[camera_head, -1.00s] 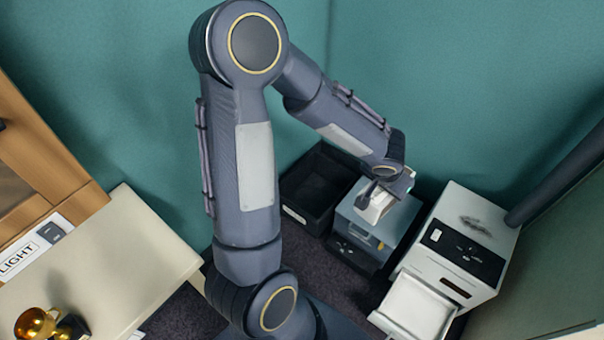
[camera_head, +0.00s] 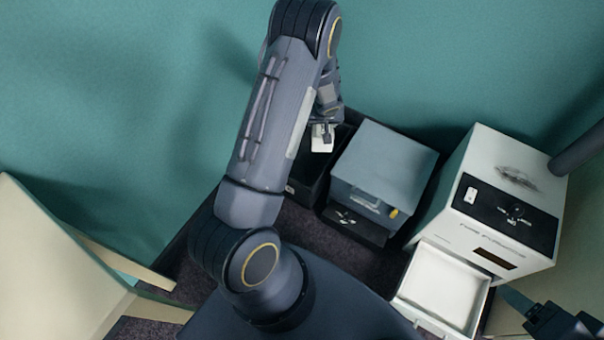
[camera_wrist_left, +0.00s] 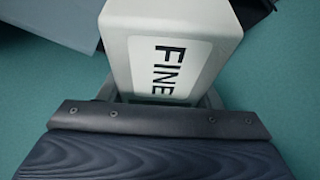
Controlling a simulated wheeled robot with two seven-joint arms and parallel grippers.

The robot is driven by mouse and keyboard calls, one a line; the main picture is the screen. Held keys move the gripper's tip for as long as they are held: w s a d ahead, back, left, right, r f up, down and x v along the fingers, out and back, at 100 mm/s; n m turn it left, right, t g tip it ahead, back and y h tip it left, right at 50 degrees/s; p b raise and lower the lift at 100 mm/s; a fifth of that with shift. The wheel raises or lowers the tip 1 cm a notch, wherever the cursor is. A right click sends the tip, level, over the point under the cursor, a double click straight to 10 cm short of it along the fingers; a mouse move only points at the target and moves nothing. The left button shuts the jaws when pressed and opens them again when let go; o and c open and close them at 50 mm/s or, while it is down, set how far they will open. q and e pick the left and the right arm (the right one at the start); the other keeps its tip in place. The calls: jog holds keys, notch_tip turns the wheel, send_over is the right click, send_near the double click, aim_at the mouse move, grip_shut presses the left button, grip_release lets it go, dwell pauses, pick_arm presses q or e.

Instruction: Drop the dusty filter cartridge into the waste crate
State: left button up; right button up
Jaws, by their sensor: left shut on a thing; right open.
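A white filter cartridge (camera_head: 322,140) is held in my left gripper (camera_head: 324,128). The left wrist view shows the cartridge (camera_wrist_left: 170,45) close up with the label "FINE"; no dust is clear on the part I see. My left gripper is shut on it, over the dark open waste crate (camera_head: 306,172). The gap between cartridge and crate is hard to judge, and my arm hides part of the crate. My right gripper (camera_head: 556,322) is at the bottom right corner, open and partly cut off, apart from the cartridge.
A grey-topped box (camera_head: 385,160) stands close to the crate's right. Further right is a white machine (camera_head: 505,205) with a dark panel and a pulled-out white drawer (camera_head: 442,290). A cream table (camera_head: 50,265) is at left. A teal wall rises behind.

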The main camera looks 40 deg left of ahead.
pick_arm(q)
jog(key=a+f+n+b, duration=0.1)
jog(key=a+f+b, duration=0.3)
jog(key=f, duration=0.8)
jog(key=a+f+n+b, duration=0.1)
jog(key=a+f+b, duration=0.3)
jog(key=f+b, duration=0.5)
jog(key=a+f+n+g+b, duration=0.1)
jog(key=a+f+b, duration=0.3)
jog(key=f, duration=1.2)
jog(key=shift+w+a+f+y+b, duration=0.2)
jog(key=shift+a+f+y+b, duration=0.15)
jog(key=shift+b, duration=1.1)
jog(key=shift+f, duration=0.1)
jog(key=shift+f, duration=0.6)
jog(key=o, duration=1.1)
jog(key=shift+c, duration=0.2)
